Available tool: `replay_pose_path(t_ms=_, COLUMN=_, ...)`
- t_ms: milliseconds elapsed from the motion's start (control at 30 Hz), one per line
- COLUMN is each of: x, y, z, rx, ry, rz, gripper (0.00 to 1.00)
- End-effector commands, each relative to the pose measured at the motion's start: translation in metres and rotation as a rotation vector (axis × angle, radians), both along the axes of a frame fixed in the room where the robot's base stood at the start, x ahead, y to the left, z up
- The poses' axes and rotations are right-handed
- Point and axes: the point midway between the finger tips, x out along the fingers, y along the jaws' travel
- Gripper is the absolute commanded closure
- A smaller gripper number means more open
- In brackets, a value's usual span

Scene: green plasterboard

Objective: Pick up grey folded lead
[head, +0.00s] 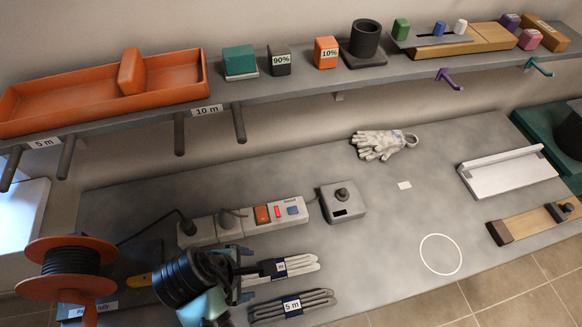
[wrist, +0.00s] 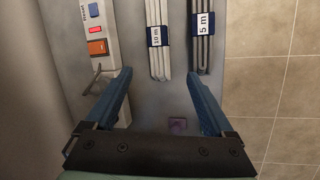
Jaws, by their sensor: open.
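Two folded leads lie side by side on the grey bench. The dark grey folded lead (head: 294,304) has a "5 m" label band and is nearer the bench's front edge. It also shows at the upper right of the wrist view (wrist: 203,55). The paler, whitish folded lead (head: 300,267) has a "10 m" band and lies behind it; in the wrist view (wrist: 159,62) its end reaches between my fingers. My gripper (wrist: 161,75) is open and empty, pointing along the leads. In the head view my gripper (head: 254,271) partly covers their left ends.
A power strip (head: 291,209) and a grey box with a knob (head: 342,202) stand behind the leads. An orange cable reel (head: 70,283) stands at front left. Gloves (head: 378,144) lie farther back. The bench right of the leads is clear around a white circle (head: 440,254).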

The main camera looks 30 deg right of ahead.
Motion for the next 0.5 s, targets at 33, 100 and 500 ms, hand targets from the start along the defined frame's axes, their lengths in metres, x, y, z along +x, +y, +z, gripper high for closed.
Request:
replay_pose_path(t_ms=33, x=-0.022, y=-0.003, z=-0.015, rx=-0.028, ry=0.103, rz=0.048, gripper=0.12)
replay_pose_path(t_ms=100, x=-0.044, y=-0.007, z=-0.026, rx=-0.054, ry=0.208, rz=0.103, gripper=0.12)
replay_pose_path(t_ms=500, x=-0.073, y=-0.030, z=-0.083, rx=-0.075, ry=0.320, rz=0.158, gripper=0.12)
